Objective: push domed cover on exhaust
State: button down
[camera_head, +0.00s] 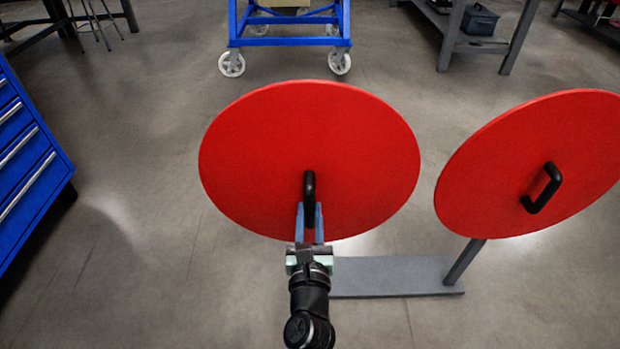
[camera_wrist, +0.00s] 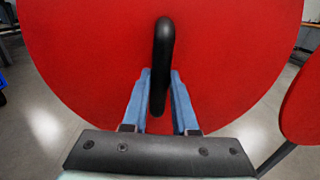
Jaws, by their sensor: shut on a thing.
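A large round red cover (camera_head: 262,140) faces me in the middle of the head view, with a black bar handle (camera_head: 309,182) at its centre. The same cover (camera_wrist: 80,60) and handle (camera_wrist: 162,50) fill much of the wrist view. My gripper (camera_head: 309,208) has its blue fingers on both sides of the handle's lower part and is shut on it. A second red disc (camera_head: 490,130) with a black handle (camera_head: 543,188) is at the right. Both look nearly flat from here. Whatever lies behind the covers, including any exhaust, is hidden.
A grey base plate (camera_head: 395,277) with a slanted post (camera_head: 464,260) stands low under the right disc. A blue drawer cabinet (camera_head: 30,165) is at the left. A blue wheeled frame (camera_head: 290,30) and a grey workbench (camera_head: 465,35) stand behind. Floor between is clear.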

dwell(0.3)
jog(key=shift+r, duration=0.15)
jog(key=shift+s, duration=0.65)
jog(key=shift+s, duration=0.8)
